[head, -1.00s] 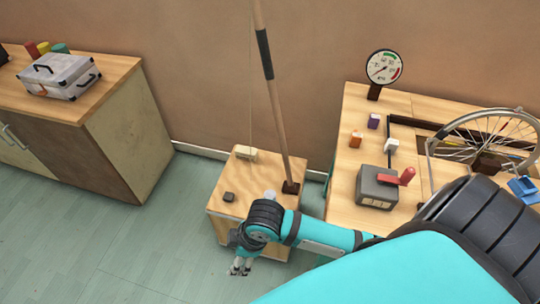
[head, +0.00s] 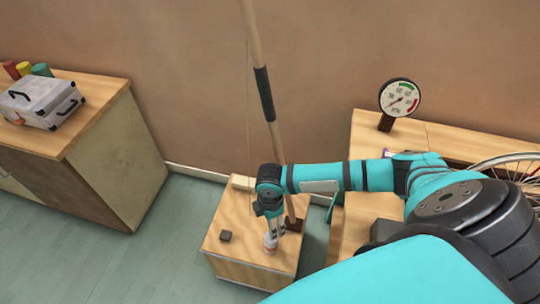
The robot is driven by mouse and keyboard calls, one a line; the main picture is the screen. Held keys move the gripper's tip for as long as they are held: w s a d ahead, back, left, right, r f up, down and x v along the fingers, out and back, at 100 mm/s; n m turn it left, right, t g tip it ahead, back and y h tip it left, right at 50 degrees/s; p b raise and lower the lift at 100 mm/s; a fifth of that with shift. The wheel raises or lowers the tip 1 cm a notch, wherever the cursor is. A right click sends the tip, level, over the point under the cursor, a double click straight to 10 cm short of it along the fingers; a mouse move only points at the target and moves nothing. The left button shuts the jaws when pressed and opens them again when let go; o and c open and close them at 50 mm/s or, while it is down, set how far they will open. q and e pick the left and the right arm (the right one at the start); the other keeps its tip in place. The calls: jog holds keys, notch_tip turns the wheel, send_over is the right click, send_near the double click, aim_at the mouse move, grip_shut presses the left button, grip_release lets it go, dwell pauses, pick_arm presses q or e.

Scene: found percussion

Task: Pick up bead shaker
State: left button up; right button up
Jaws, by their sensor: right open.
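A small pale, clear-looking container with an orange-brown lower part, which I take to be the bead shaker (head: 270,244), stands on the small wooden table (head: 247,256). My right gripper (head: 275,230) points down right over it, with its fingers open at the container's top. I cannot tell whether the fingers touch it or lie on both sides of it. My left gripper is not in view.
A wooden pole (head: 262,85) leans up from a dark base behind my gripper. A workbench with a gauge (head: 400,98) stands at the right, a cabinet with a silver case (head: 41,101) at the left.

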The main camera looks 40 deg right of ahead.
aim_at(271, 242)
jog(key=f, duration=0.5)
jog(key=f+b, duration=0.1)
jog(key=f, duration=0.2)
jog(key=shift+s+a, duration=0.15)
jog(key=shift+s, duration=0.1)
notch_tip(271, 242, down, 3)
jog(key=shift+w+r, duration=0.1)
jog(key=shift+f+b, duration=0.35)
jog(key=shift+f, duration=0.5)
notch_tip(271, 242, down, 4)
jog(key=shift+r+b, duration=0.1)
jog(key=shift+b, duration=0.25)
jog(key=shift+w+d+f, duration=0.1)
jog(key=shift+d+f, duration=0.1)
jog(key=shift+f, duration=0.1)
jog(key=c, duration=0.7)
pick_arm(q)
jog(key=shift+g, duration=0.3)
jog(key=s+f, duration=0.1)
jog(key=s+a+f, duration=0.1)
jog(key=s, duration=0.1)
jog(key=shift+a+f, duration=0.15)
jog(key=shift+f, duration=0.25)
pick_arm(e)
jog(key=c, duration=0.6)
